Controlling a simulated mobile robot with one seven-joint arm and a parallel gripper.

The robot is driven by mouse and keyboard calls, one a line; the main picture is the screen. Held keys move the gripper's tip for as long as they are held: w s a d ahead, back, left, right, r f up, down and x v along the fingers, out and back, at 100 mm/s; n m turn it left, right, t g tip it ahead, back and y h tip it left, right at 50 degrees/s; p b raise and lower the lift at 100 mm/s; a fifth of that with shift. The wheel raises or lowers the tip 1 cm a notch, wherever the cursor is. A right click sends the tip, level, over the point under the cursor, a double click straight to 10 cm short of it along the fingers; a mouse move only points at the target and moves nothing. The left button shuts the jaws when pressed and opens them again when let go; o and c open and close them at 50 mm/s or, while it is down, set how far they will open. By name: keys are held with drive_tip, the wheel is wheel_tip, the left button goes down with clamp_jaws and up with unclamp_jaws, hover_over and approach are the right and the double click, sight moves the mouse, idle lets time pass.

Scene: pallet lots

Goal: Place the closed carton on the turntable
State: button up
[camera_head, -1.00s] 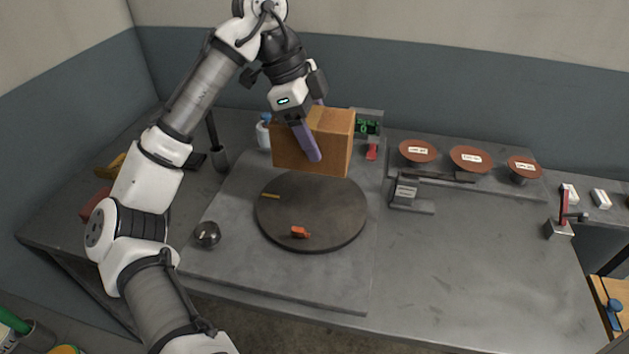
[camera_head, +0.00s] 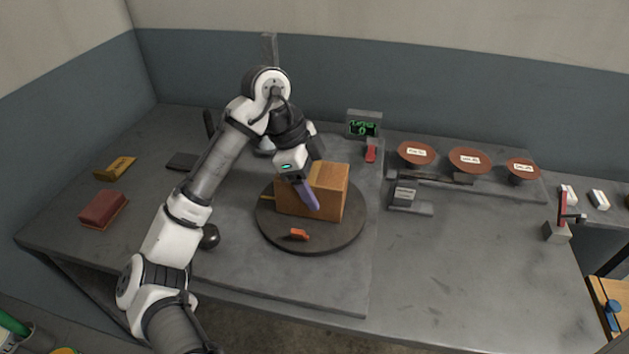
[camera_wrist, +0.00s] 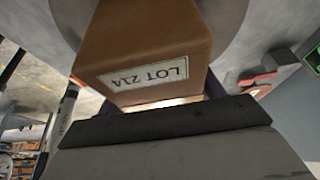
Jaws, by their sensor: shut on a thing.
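The closed brown carton (camera_head: 328,196) is over the round dark turntable (camera_head: 285,241), towards its back half. It looks upright and at or very near the turntable surface; I cannot tell if its base touches. My gripper (camera_head: 311,204) is shut on the carton, with a purple finger against its near side. In the wrist view the carton (camera_wrist: 140,42) fills the upper middle, with a label reading LOT 21A. The far finger is mostly hidden behind the carton.
A small orange piece (camera_head: 299,234) lies on the turntable in front of the carton. A green-lit display (camera_head: 363,125) and a red item (camera_head: 370,154) stand behind. Brown discs (camera_head: 469,160) stand at right. A dark ball (camera_head: 209,237) sits left. The front right table is clear.

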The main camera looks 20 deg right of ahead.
drive_tip(key=shift+f, duration=0.1)
drive_tip(key=o, duration=1.2)
drive_tip(key=v, duration=1.2)
drive_tip(key=shift+b, duration=0.35)
